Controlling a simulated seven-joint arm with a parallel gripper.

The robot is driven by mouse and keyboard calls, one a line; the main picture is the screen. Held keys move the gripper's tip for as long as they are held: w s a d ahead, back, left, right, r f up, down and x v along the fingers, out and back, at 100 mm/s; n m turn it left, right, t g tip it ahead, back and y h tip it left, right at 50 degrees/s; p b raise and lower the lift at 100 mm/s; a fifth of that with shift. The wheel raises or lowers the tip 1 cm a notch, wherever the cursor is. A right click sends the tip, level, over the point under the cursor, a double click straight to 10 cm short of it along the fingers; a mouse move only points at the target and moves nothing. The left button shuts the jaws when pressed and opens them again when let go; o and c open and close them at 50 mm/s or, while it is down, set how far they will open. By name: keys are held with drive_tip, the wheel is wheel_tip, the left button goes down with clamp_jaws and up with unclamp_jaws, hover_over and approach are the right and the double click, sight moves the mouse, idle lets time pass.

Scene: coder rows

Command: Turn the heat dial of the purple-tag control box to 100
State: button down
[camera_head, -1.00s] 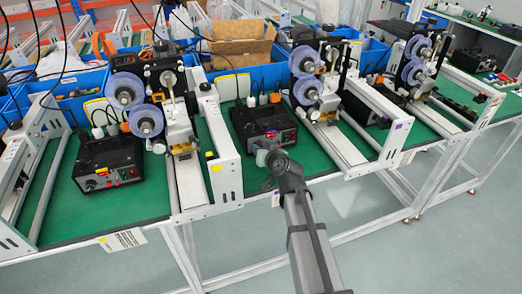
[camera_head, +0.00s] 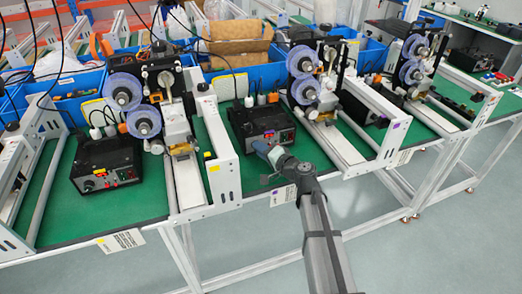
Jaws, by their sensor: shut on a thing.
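The middle control box (camera_head: 256,118) is black, with a small red lit display and knobs on its front. My gripper (camera_head: 257,146) is at the lower front panel of this box, shut on a small knob there, which I take as the heat dial. The fingers and wrist hide the dial, so its pointer and scale cannot be read. The digits on the display are too small to read.
A similar black box (camera_head: 105,165) with a yellow tag stands at the left, and another dark box (camera_head: 366,106) at the right. Coder machines with blue reels (camera_head: 143,122) and white upright frames (camera_head: 219,150) flank the middle box. The floor in front is clear.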

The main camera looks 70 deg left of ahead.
drive_tip(key=shift+f+m+g+y, duration=0.15)
drive_tip(key=shift+m+g+y, duration=0.45)
drive_tip(key=shift+m, duration=1)
drive_tip(key=c, duration=0.8)
unclamp_jaws()
drive_tip(key=shift+c, duration=0.2)
drive_tip(key=v, duration=1.4)
drive_tip(key=shift+a, duration=0.15)
